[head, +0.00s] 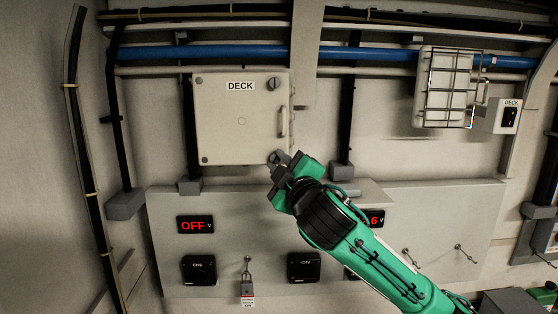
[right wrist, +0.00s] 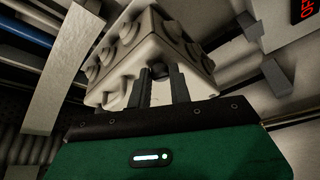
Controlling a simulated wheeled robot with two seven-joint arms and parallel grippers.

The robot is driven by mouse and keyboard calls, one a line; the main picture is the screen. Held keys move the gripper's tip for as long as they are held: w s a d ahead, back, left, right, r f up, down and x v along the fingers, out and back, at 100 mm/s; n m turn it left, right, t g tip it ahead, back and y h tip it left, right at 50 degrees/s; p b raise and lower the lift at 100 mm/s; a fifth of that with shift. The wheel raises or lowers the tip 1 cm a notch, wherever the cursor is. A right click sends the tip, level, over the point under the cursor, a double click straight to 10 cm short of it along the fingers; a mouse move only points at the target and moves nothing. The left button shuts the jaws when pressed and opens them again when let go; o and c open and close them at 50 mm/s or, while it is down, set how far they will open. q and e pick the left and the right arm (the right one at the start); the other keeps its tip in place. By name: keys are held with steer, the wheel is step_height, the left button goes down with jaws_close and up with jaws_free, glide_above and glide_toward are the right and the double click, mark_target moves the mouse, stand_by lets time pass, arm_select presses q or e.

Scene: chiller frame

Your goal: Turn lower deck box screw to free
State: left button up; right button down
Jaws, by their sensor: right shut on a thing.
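The pale deck box (head: 240,135), labelled DECK, hangs on the wall with its door closed. A dark round upper screw (head: 274,84) shows at its upper right corner. My right gripper (head: 278,158) reaches the lower right corner and covers the lower screw in the head view. In the right wrist view, the two dark fingers (right wrist: 161,88) are shut on a small dark piece, the lower screw (right wrist: 158,71), against the pale box (right wrist: 128,68). Its turned angle cannot be told. My left gripper is not in view.
A handle (head: 283,122) stands on the box door's right side. Below is a panel (head: 450,205) with a red OFF display (head: 195,225), black switches and a hanging padlock (head: 247,275). A caged lamp (head: 446,85) is at upper right. A blue pipe (head: 200,52) runs above.

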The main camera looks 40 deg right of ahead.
steer(key=n, duration=0.2)
steer(key=n+g+y, duration=0.1)
steer(key=n, duration=0.2)
steer(key=shift+r+g, duration=0.2)
steer(key=shift+g, duration=0.1)
stand_by(0.5)
steer(key=c, duration=1.3)
jaws_free()
steer(key=shift+s+a+f+b, duration=0.1)
steer(key=shift+s+a+b, duration=0.25)
steer(key=shift+s+b, duration=1.75)
steer(key=shift+s+a+f+b, duration=0.1)
steer(key=shift+s+a+b, duration=0.3)
steer(key=shift+s+b, duration=1.75)
steer(key=shift+s+a+b, duration=0.35)
steer(key=shift+s+b, duration=1.3)
steer(key=shift+s, duration=0.85)
